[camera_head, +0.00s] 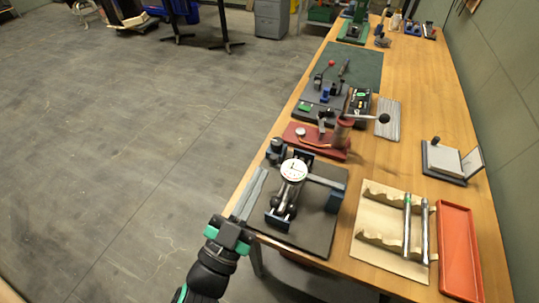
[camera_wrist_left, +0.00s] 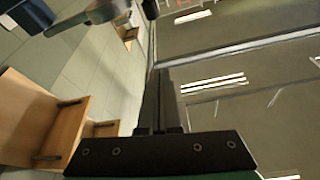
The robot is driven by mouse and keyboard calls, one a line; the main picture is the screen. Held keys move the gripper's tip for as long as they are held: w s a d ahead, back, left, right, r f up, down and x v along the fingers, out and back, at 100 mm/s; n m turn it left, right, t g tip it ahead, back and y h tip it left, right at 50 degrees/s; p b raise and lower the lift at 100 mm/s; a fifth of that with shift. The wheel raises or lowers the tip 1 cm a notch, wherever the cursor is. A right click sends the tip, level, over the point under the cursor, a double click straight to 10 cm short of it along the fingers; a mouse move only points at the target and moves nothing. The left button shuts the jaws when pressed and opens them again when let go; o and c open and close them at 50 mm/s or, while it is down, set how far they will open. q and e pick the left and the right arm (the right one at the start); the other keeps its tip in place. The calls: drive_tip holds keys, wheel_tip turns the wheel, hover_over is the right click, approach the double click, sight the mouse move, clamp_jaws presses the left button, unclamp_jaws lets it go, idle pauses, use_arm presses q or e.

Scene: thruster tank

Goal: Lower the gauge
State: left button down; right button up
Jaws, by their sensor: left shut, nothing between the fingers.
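The gauge (camera_head: 294,169) has a round white dial facing up, in the head view. It is mounted in a dark metal stand (camera_head: 284,205) on a dark mat (camera_head: 312,228) near the table's left edge. My left gripper (camera_head: 258,179) reaches up from the bottom, just left of the stand. Its fingers are shut and empty, apart from the dial. In the left wrist view the closed fingers (camera_wrist_left: 159,100) point up the picture, and the gauge dial cannot be made out there. My right gripper is not in view.
A red-based fixture (camera_head: 318,142) with a black-knobbed lever stands behind the gauge. To the right are a wooden rack (camera_head: 375,252) holding metal rods and an orange tray (camera_head: 458,250). A small plate stand (camera_head: 452,160) sits farther right. Open floor lies left of the table.

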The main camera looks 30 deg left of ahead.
use_arm(q)
drive_tip(key=v, duration=0.2)
drive_tip(key=shift+s+d+f, duration=0.1)
drive_tip(key=shift+s, duration=0.15)
